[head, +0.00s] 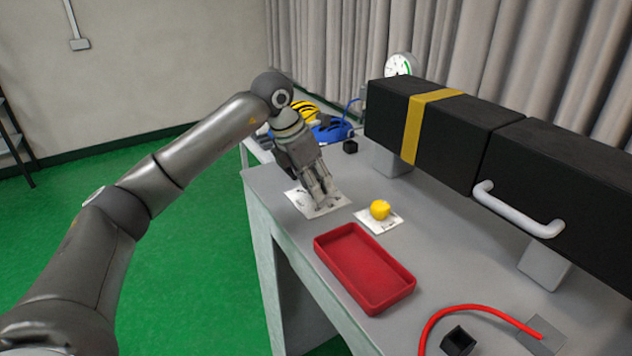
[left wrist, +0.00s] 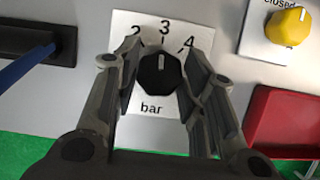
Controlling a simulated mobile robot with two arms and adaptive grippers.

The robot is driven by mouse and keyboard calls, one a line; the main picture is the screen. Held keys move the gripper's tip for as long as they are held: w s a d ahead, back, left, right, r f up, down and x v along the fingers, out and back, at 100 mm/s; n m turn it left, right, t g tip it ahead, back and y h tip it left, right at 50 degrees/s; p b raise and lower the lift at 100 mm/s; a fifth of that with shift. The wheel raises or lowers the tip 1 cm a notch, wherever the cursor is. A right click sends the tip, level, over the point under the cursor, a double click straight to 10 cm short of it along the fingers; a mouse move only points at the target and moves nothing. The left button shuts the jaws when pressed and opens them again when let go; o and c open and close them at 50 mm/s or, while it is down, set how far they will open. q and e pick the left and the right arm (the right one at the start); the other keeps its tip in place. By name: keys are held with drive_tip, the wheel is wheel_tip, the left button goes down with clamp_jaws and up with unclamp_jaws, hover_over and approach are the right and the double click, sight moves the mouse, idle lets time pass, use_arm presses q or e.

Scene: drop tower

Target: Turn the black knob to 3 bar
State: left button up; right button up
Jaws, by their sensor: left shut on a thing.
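The black knob (left wrist: 158,74) sits on a white scale card (left wrist: 128,24) marked 2, 3, 4 and "bar". Its white pointer line faces up, toward the 3. My left gripper (head: 327,196) reaches down over the card (head: 301,203) on the bench. In the left wrist view the fingers (left wrist: 160,80) stand on either side of the knob, shut on it. In the head view the knob is hidden by the fingers. My right gripper is in neither view.
A yellow knob (head: 380,209) on its own card sits close to the right, with a red tray (head: 365,268) nearer. A long black housing (head: 450,125) with a white handle (head: 518,212) fills the right. A round gauge (head: 398,65) stands behind; its reading is too small to tell.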

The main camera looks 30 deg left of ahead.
use_arm(q)
drive_tip(key=shift+r+m, duration=0.1)
drive_tip(key=shift+m, duration=0.5)
drive_tip(key=o, duration=1)
drive_tip(key=shift+a, duration=0.1)
drive_tip(key=v, duration=1.2)
drive_tip(key=shift+w+a, duration=0.1)
drive_tip(key=shift+a, duration=0.1)
